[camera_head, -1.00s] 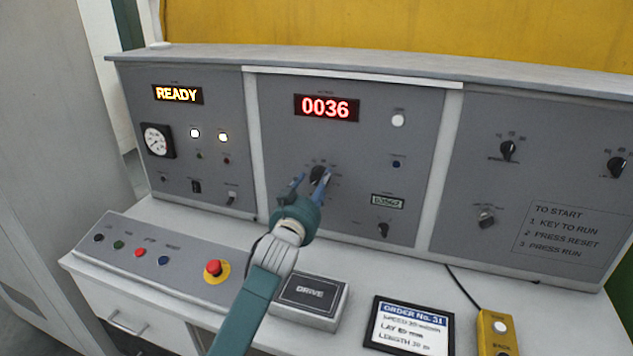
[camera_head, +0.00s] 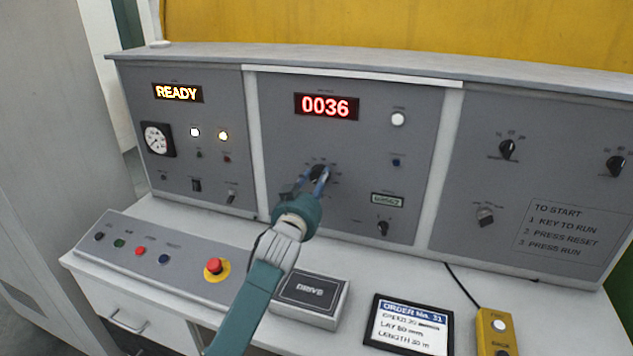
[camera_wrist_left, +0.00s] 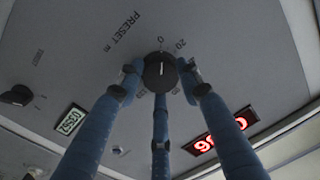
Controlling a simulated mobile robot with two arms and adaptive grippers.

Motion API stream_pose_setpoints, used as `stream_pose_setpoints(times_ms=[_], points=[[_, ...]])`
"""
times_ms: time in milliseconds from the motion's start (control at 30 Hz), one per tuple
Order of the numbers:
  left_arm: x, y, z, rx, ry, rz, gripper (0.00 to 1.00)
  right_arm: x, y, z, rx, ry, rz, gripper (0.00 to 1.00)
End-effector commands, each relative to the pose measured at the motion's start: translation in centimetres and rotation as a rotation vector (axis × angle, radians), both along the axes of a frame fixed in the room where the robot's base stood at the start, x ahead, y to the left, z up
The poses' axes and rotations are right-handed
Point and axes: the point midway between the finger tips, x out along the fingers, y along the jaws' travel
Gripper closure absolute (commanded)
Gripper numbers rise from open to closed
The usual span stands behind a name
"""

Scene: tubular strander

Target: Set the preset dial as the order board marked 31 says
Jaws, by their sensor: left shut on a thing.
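The preset dial (camera_head: 318,171) is a black knob on the middle panel, below the red display. In the left wrist view the dial (camera_wrist_left: 160,70) sits under the lettering PRESET m, and its white line points toward the 0 mark. My left gripper (camera_head: 307,183) is shut on the dial, its blue fingers around the knob's sides; these fingers (camera_wrist_left: 160,85) hide part of the scale. The order board (camera_head: 409,325), headed ORDER No. 31, lies on the desk at front right. My right gripper is not in view.
The red display (camera_head: 326,107) reads 0036 and the amber display (camera_head: 178,94) reads READY. A smaller black knob (camera_head: 383,228) is right of my fingers. A red mushroom button (camera_head: 214,266), a DRIVE box (camera_head: 311,295) and a yellow button box (camera_head: 496,330) are on the desk.

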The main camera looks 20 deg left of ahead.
Motion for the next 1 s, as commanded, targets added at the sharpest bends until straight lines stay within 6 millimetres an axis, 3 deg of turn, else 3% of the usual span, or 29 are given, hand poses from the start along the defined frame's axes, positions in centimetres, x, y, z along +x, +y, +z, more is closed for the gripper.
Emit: stream_pose_setpoints(times_ms=[267,1000], points=[[0.0,0.1,-0.2,0.152,0.001,0.001,0.90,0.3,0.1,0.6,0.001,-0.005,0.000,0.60],[0.0,0.3,-0.4,0.774,-0.018,0.001,0.90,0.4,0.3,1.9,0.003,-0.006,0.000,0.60]])
